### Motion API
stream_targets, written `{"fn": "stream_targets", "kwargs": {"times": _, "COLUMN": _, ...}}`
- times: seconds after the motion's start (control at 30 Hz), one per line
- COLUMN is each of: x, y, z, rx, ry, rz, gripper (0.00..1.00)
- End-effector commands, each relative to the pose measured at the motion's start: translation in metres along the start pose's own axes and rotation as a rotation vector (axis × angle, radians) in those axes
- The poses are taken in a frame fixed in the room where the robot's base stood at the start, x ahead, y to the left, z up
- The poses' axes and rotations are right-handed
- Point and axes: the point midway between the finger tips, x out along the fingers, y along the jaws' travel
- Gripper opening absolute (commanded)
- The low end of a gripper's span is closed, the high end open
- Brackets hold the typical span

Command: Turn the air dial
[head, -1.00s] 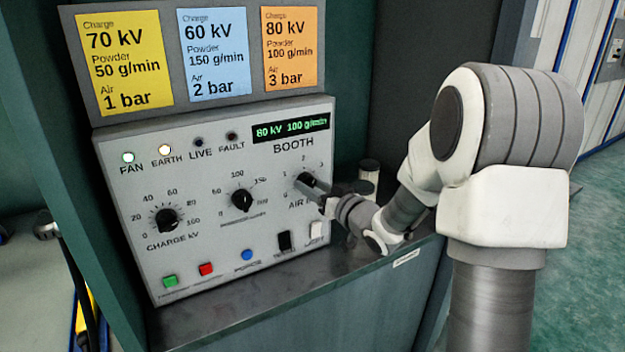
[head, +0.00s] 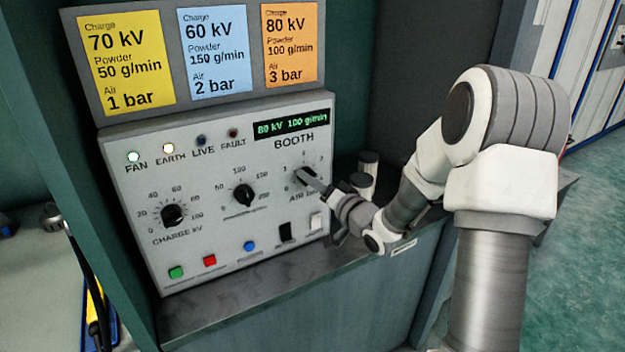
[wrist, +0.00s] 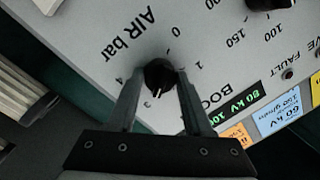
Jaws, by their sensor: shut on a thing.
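The air dial (head: 304,177) is the black knob at the right of the booth panel (head: 220,225). It also shows in the wrist view (wrist: 158,75), beside the "AIR bar" label. My gripper (head: 313,183) reaches it from the right, and in the wrist view its two fingers (wrist: 158,82) are shut on the knob from both sides. The knob's white pointer mark points toward the 3, or slightly short of it. The fingers hide part of the scale, including the 2.
The display (head: 291,129) reads 80 kV 100 g/min. Charge (head: 172,215) and powder (head: 243,196) dials sit left. Yellow (head: 125,65), blue (head: 211,55) and orange (head: 290,45) cards hang above. A black switch (head: 285,233) and white switch (head: 316,222) lie below my gripper. A small cylinder (head: 367,165) stands behind.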

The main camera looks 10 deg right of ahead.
Motion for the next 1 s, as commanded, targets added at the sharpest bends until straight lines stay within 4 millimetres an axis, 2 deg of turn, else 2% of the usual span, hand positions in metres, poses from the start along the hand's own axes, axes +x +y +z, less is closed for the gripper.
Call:
{"fn": "stream_targets", "kwargs": {"times": 0.4, "x": 0.000, "y": 0.000, "z": 0.000, "rx": 0.005, "ry": 0.000, "rz": -0.001, "gripper": 0.00}}
{"fn": "stream_targets", "kwargs": {"times": 0.43, "x": 0.000, "y": 0.000, "z": 0.000, "rx": 0.005, "ry": 0.000, "rz": -0.001, "gripper": 0.56}}
{"fn": "stream_targets", "kwargs": {"times": 0.57, "x": 0.000, "y": 0.000, "z": 0.000, "rx": 0.005, "ry": 0.000, "rz": -0.001, "gripper": 0.80}}
{"fn": "stream_targets", "kwargs": {"times": 0.87, "x": -0.001, "y": 0.000, "z": 0.000, "rx": 0.004, "ry": 0.000, "rz": -0.001, "gripper": 0.81}}
{"fn": "stream_targets", "kwargs": {"times": 1.0, "x": -0.011, "y": 0.000, "z": -0.001, "rx": 0.004, "ry": 0.000, "rz": 0.001, "gripper": 0.81}}
